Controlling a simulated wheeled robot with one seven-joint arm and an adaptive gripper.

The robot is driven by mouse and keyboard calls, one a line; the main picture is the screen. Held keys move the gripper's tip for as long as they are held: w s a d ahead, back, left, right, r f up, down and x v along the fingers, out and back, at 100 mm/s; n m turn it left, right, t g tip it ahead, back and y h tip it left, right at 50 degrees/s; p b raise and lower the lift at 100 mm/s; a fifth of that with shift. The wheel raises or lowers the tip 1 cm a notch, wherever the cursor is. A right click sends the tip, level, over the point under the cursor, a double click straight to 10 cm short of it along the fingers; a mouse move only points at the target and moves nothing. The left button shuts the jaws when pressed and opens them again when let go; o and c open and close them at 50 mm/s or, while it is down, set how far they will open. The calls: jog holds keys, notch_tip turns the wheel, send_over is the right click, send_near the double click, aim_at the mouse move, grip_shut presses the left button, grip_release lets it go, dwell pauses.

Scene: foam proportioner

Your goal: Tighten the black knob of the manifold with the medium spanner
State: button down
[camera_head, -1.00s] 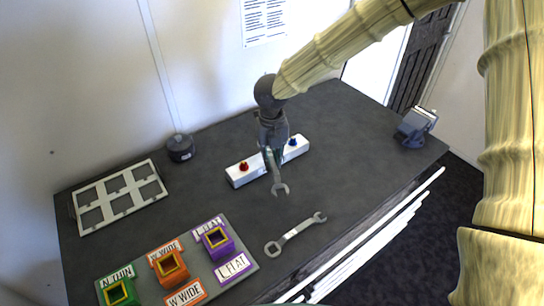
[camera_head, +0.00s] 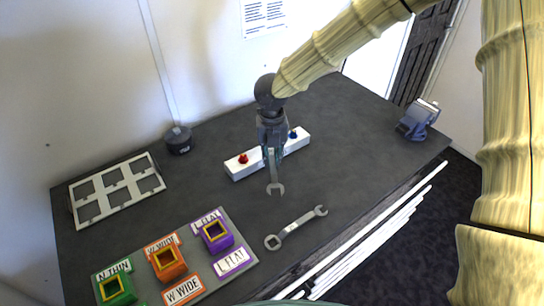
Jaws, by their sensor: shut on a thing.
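The manifold (camera_head: 236,171) is a white block on the dark table, with a red knob (camera_head: 243,158) at its left and a blue knob (camera_head: 293,134) at its right. My gripper (camera_head: 271,158) is over the middle of the manifold, pointing down. It is shut on a grey spanner (camera_head: 275,184), whose open-ended jaw hangs towards the front of the table. The gripper hides the manifold's middle, and I cannot see a black knob. Another, larger spanner (camera_head: 297,225) lies on the table in front. I cannot tell which spanner is the medium one.
A board with green (camera_head: 114,288), orange (camera_head: 168,264) and purple (camera_head: 217,237) holders stands front left. A white frame (camera_head: 117,190) and a dark round pot (camera_head: 178,140) are at the left. A blue-grey vise (camera_head: 419,120) is at the right edge. The table right of the manifold is clear.

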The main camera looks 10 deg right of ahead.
jog(key=shift+a+f+b, duration=0.1)
jog(key=shift+f+b, duration=0.7)
jog(key=shift+f, duration=0.15)
jog(key=shift+w+a+m+b, duration=0.2)
jog(key=shift+a+m+b, duration=0.8)
jog(key=shift+b, duration=0.35)
jog(key=shift+w+m, duration=0.1)
jog(key=shift+m, duration=0.2)
jog(key=shift+w+a+m, duration=0.3)
jog(key=shift+a+m, duration=0.45)
jog(key=shift+m, duration=0.25)
jog(key=shift+s+d+r+p, duration=0.1)
jog(key=shift+d+r+p, duration=0.05)
jog(key=shift+p, duration=0.2)
jog(key=shift+s+d+n+p, duration=0.2)
jog(key=shift+d+n+p, duration=0.4)
jog(key=shift+n+p, duration=0.35)
jog(key=shift+r+p, duration=2.2)
jog(key=shift+r, duration=0.7)
